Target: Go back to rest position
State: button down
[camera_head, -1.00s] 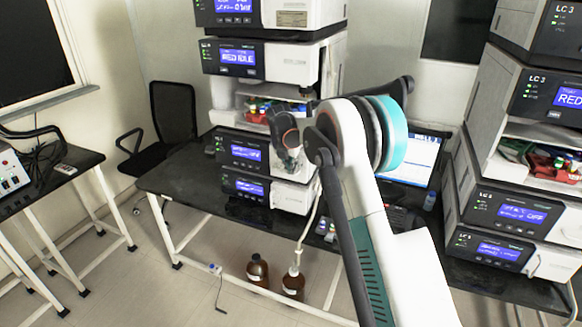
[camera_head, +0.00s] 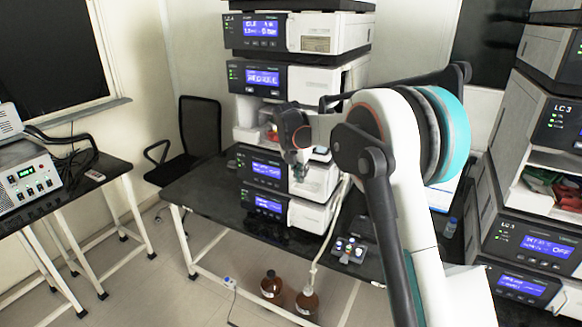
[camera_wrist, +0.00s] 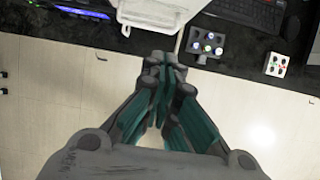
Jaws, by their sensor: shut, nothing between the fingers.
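My gripper (camera_head: 301,176) hangs at the end of my bent arm, in front of the left column stack in the head view. In the wrist view my gripper (camera_wrist: 165,62) has its fingertips together with nothing between them. Below it the wrist view shows the floor and the front edge of the black bench. The left column stack (camera_head: 262,78) is a tower of white and black instruments with lit blue displays. My arm hides part of its right side.
A black bench (camera_head: 205,197) carries the stack and a small vial rack (camera_head: 348,249), also in the wrist view (camera_wrist: 207,42). A second stack (camera_head: 530,248) stands at right. A black chair (camera_head: 200,128) is behind.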

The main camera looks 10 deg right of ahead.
jog(key=s+r+m+t+y+b, duration=0.1)
jog(key=s+r+m, duration=0.25)
jog(key=s, duration=0.45)
jog(key=s+d+r+m+b, duration=0.1)
jog(key=s+r+m+b, duration=0.1)
jog(key=s+m, duration=0.4)
jog(key=s+r+m+t+y+b, duration=0.1)
jog(key=s+r+m, duration=0.25)
jog(key=s, duration=0.55)
jog(key=s+f+m+b, duration=0.1)
jog(key=s+f+m, duration=0.2)
jog(key=s+m, duration=0.2)
jog(key=s+f+m+t+b, duration=0.1)
jog(key=s+f+m, duration=0.3)
jog(key=s, duration=0.7)
jog(key=s+f+m+b, duration=0.2)
jog(key=s+f+m, duration=0.2)
jog(key=s+m, duration=0.2)
jog(key=shift+s+a+t+y, duration=0.15)
jog(key=shift+s+t+y, duration=0.25)
jog(key=shift+s, duration=0.65)
